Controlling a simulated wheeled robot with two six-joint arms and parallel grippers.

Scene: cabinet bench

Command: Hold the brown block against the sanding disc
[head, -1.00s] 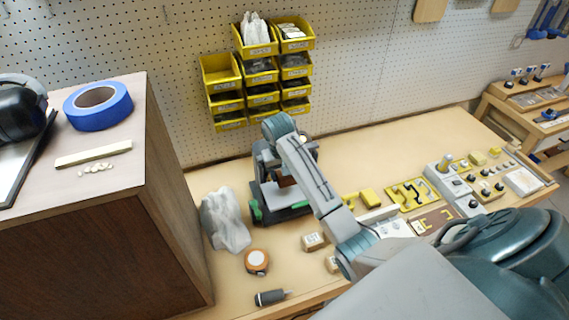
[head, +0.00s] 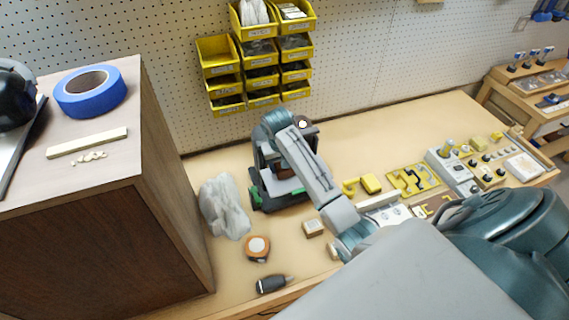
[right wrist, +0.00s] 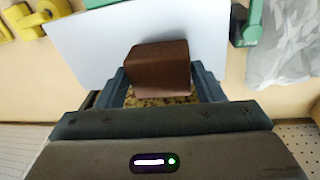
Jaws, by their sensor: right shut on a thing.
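In the right wrist view my right gripper (right wrist: 160,84) is shut on the brown block (right wrist: 160,64), its dark fingers on either side. The block is over a pale flat plate (right wrist: 95,45). A speckled brown strip shows between the fingers, just below the block; I cannot tell what it is. In the head view the dark machine with green parts (head: 257,199) stands on the bench at the wall end of my right arm. That arm covers much of it. I cannot make out the sanding disc clearly, nor whether the block touches it. My left gripper is not seen.
A crumpled plastic bag (head: 224,206), an orange-rimmed tape roll (head: 257,248) and a dark-handled tool (head: 272,285) lie left of and in front of the machine. A wooden cabinet (head: 110,240) borders the left. Yellow parts (head: 370,184) lie to the right. Yellow bins (head: 218,55) hang behind.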

